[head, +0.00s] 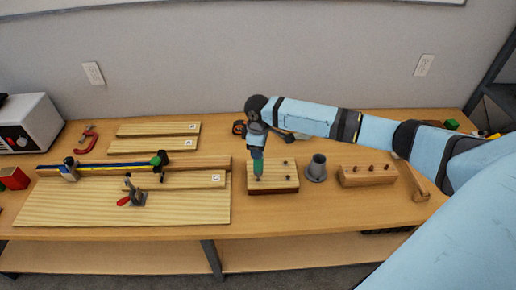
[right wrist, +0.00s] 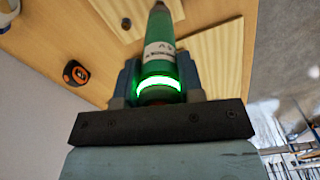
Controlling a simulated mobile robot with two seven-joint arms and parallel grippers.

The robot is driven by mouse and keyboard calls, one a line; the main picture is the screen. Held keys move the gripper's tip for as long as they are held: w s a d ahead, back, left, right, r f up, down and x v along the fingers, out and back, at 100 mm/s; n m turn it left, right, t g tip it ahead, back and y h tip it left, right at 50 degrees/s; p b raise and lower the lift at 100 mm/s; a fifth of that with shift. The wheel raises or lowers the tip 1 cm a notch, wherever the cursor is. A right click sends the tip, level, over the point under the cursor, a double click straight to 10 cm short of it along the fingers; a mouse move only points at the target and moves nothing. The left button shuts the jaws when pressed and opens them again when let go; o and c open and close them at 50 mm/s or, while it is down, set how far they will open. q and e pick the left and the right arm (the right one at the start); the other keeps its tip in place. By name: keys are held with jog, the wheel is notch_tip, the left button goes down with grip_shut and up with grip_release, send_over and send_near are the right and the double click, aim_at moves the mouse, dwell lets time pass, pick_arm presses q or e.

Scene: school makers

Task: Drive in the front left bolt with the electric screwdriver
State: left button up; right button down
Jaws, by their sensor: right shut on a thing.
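My right gripper (head: 257,143) is shut on the green electric screwdriver (head: 258,164) and holds it upright, pointing down. In the right wrist view the screwdriver (right wrist: 160,55) sits between the fingers, with a glowing green ring. In the head view its tip is at the front left of the wooden block (head: 273,185), where the front left bolt (head: 258,179) is mostly hidden. I cannot tell whether tip and bolt touch. Two other dark bolts show on the block, at back right (head: 285,163) and front right (head: 292,178). My left gripper is not in view.
A grey cup-like holder (head: 316,169) stands close right of the block. Beyond it is another wooden block (head: 367,175) with several dark pegs. A large board (head: 90,208) with a clamp lies to the left. A tape measure (head: 239,127) lies behind. The bench front is clear.

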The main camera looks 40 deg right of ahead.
jog(key=shift+r+p, duration=1.5)
jog(key=shift+p, duration=0.05)
jog(key=shift+r+p, duration=0.3)
jog(key=shift+r, duration=1.2)
